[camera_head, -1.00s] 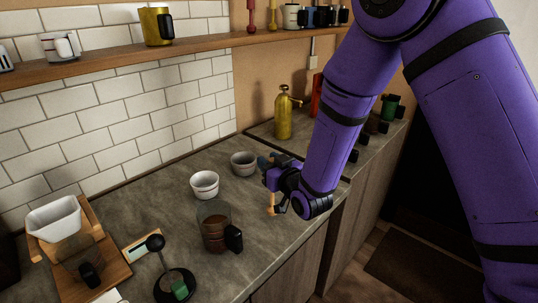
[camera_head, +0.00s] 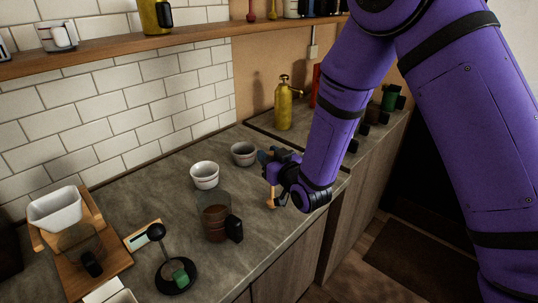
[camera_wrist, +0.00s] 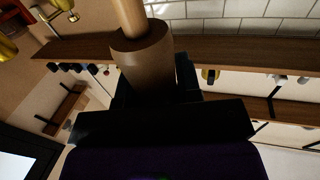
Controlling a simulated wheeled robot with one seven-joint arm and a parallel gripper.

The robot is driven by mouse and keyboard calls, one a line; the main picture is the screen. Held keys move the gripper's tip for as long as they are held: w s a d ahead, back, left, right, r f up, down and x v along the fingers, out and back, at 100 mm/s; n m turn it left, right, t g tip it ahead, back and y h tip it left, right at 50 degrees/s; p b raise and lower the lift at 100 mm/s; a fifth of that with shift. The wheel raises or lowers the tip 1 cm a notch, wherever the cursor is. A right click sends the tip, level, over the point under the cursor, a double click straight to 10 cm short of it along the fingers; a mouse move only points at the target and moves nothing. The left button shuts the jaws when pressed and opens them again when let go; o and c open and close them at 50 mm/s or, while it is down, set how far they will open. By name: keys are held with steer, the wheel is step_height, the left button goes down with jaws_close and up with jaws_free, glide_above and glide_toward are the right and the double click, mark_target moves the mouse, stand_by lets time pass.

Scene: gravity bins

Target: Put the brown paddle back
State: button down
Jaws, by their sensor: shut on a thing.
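My gripper (camera_head: 268,178) is above the counter on the right, in front of the grey-white cup. It is shut on a wooden, brown thing that I take for the brown paddle (camera_head: 271,199); a short tan end of it shows below the fingers in the head view. In the wrist view the paddle (camera_wrist: 142,58) shows as a thick brown cylinder with a thinner tan rod beyond it, held at the fingers (camera_wrist: 160,92). Its other end is hidden in the head view, and I cannot tell whether it touches the counter.
Two white cups (camera_head: 204,176) (camera_head: 243,154) and a glass jug with brown contents (camera_head: 214,221) stand left of my gripper. A black round stand (camera_head: 176,277) and a wooden board (camera_head: 92,262) are nearer. A yellow bottle (camera_head: 283,106) stands behind. The counter front is clear.

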steer(key=shift+f, duration=0.3)
steer(key=c, duration=0.7)
jaws_free()
steer(key=v, duration=1)
steer(key=shift+s+d, duration=0.3)
steer(key=shift+d, duration=0.05)
